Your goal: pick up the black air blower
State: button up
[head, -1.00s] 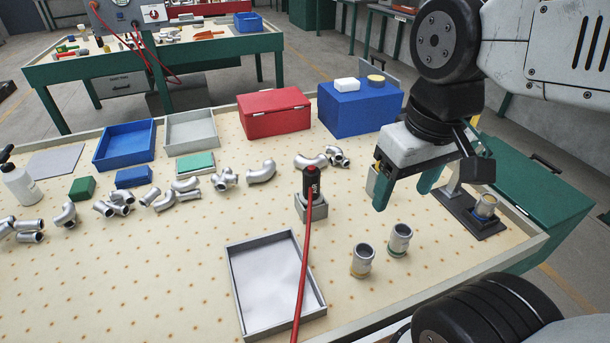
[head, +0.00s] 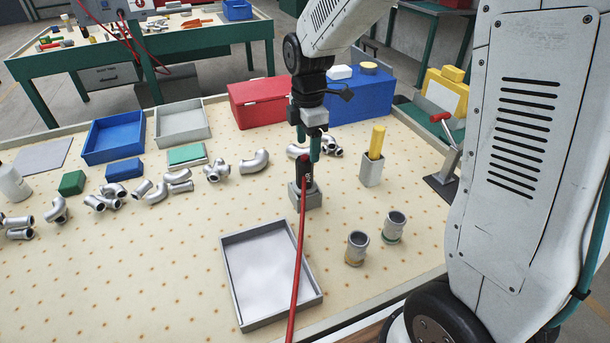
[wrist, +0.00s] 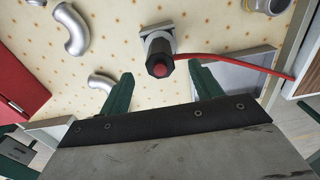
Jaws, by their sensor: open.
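The black air blower (head: 304,178) stands upright in a grey square holder (head: 308,199) on the table, with a red hose running from it toward the front. It also shows from above in the wrist view (wrist: 159,65), with a red tip. My gripper (head: 308,150) is open and empty, its green fingers pointing down. In the head view it appears just above and behind the blower. In the wrist view the open fingers (wrist: 160,82) lie apart on either side below the blower, not touching it.
A grey tray (head: 229,268) lies in front, crossed by the red hose (head: 298,260). Two metal cylinders (head: 357,248) stand at right. A holder (head: 371,172) with a yellow object is nearby. Metal pipe fittings (head: 255,162), a red box (head: 245,106) and a blue box (head: 365,105) stand behind.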

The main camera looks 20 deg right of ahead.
aim_at(304, 159)
jog(key=f, duration=0.8)
jog(key=shift+a, duration=0.4)
jog(key=shift+r, duration=0.1)
jog(key=c, duration=1.2)
jog(key=shift+w, duration=0.1)
notch_tip(304, 159, up, 10)
jog(key=o, duration=0.5)
jog(key=shift+c, duration=0.2)
jog(key=c, duration=0.3)
jog(key=shift+d, duration=0.1)
jog(key=shift+c, duration=0.2)
